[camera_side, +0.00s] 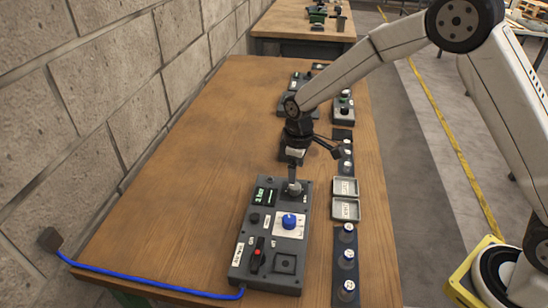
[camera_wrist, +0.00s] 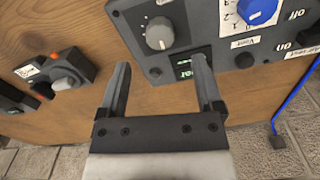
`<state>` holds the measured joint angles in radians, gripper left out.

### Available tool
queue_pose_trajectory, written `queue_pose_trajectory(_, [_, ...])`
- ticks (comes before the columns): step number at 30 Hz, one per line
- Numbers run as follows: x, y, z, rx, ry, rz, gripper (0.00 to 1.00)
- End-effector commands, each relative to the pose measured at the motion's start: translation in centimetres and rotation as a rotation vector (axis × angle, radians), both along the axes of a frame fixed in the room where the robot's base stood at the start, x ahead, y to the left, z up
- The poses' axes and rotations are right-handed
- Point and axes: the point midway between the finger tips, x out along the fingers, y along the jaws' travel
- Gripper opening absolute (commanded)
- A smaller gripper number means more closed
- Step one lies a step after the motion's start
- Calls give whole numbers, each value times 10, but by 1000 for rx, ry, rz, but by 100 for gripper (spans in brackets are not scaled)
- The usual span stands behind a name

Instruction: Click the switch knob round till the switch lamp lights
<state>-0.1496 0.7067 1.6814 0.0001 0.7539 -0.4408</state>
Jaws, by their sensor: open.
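A dark grey control box (camera_side: 274,262) lies on the wooden table. Its ribbed grey knob (camera_wrist: 160,33) with a pale pointer mark lies beyond and between my fingertips in the wrist view. A blue knob (camera_side: 289,221) sits on a white marked plate; it also shows in the wrist view (camera_wrist: 258,10). Which knob is the switch knob, I cannot tell. A small dark dome (camera_wrist: 244,60) shows no light; whether it is the switch lamp is unclear. My gripper (camera_wrist: 160,64) is open and empty. In the side view, my gripper (camera_side: 294,176) is above the box's far end.
A green-lit display (camera_side: 264,195) and a red-and-black rocker (camera_side: 257,255) are on the box. Two grey trays (camera_side: 345,209) and a dark strip with several capped vials (camera_side: 346,262) lie to its right. A blue cable (camera_side: 150,280) runs left. The table's left side is clear.

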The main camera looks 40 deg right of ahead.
Motion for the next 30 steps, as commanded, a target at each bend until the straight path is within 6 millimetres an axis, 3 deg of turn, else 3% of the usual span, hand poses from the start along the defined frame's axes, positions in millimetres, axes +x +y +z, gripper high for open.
queue_pose_trajectory(12, [0,0,-48,0,1,0,84])
queue_pose_trajectory(26, [0,0,-57,1,-1,0,84])
queue_pose_trajectory(30, [0,0,-57,1,-1,0,43])
